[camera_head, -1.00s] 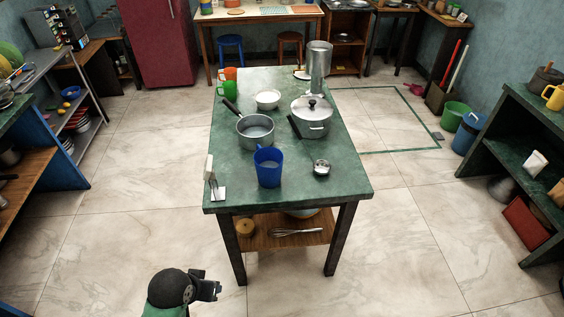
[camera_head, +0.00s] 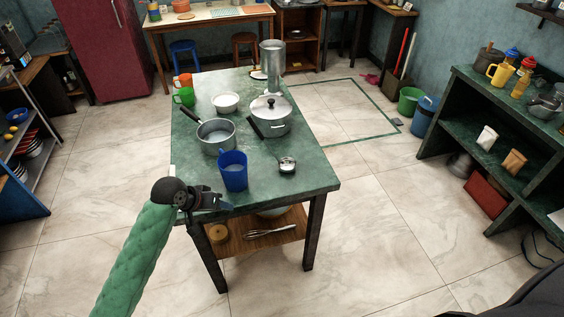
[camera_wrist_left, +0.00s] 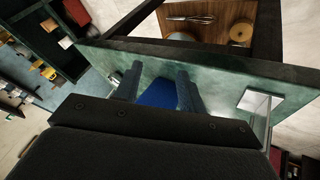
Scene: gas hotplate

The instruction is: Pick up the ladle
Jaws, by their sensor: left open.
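The ladle (camera_head: 287,166) lies on the green table (camera_head: 320,182), its round metal bowl near the right front and its dark handle pointing back left toward the lidded pot. My left gripper (camera_head: 224,203) is at the table's front left edge, open and empty, in front of the blue mug and left of the ladle. In the left wrist view the open fingers (camera_wrist_left: 158,84) show with the blue mug (camera_wrist_left: 158,94) beyond them. My right gripper is not in view.
A saucepan (camera_head: 216,138), a lidded pot (camera_head: 270,117) and a white bowl (camera_head: 225,102) stand behind. The table's right front corner is clear.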

